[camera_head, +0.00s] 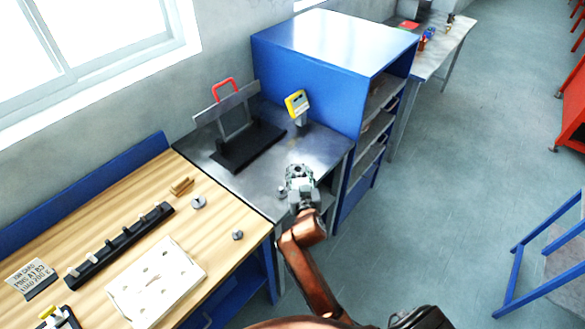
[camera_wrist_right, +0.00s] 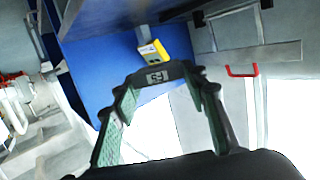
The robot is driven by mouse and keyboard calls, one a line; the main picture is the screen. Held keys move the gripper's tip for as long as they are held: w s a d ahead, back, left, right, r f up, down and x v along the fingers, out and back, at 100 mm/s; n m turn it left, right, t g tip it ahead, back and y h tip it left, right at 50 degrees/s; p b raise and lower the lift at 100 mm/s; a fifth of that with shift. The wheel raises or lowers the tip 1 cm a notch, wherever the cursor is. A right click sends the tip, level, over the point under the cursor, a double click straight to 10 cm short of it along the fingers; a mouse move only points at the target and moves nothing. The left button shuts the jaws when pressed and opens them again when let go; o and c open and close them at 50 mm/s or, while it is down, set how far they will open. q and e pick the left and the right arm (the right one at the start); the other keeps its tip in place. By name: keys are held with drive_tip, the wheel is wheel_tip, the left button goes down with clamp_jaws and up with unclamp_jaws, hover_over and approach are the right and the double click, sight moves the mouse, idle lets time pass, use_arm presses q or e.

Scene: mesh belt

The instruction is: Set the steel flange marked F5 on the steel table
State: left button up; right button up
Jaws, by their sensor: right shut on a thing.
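My right gripper (camera_head: 298,172) reaches over the front of the steel table (camera_head: 243,188) in the head view. My left gripper is not in view.
On the steel table stand a black device with a red handle (camera_head: 223,88) and a yellow-grey unit (camera_head: 297,105). A small grey part (camera_head: 282,191) lies left of my gripper. A blue cabinet (camera_head: 305,95) stands right; a wooden bench (camera_head: 213,249) with grey parts stands left.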

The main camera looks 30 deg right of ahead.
sight(300, 167)
drive_tip(key=w+d, duration=0.1)
drive_tip(key=w+f, duration=0.1)
drive_tip(key=w+d, duration=0.1)
drive_tip(key=shift+w+d+f, duration=0.3)
drive_tip(key=shift+f, duration=0.1)
drive_tip(key=w+f, duration=0.1)
drive_tip(key=w+d+f+b, duration=0.1)
drive_tip(key=f, duration=0.1)
drive_tip(key=w+d+f, duration=0.1)
drive_tip(key=f, duration=0.1)
drive_tip(key=shift+w+d+f+b, duration=0.2)
drive_tip(key=shift+w+b, duration=0.1)
drive_tip(key=shift+b, duration=0.05)
drive_tip(key=shift+w+d+f, duration=0.15)
drive_tip(key=shift+f, duration=0.1)
drive_tip(key=shift+f+b, duration=0.4)
drive_tip(key=shift+f, duration=1.15)
drive_tip(key=shift+f, duration=0.1)
drive_tip(key=o, duration=1)
drive_tip(key=shift+f, duration=0.15)
drive_tip(key=o, duration=0.5)
drive_tip(key=shift+c, duration=0.2)
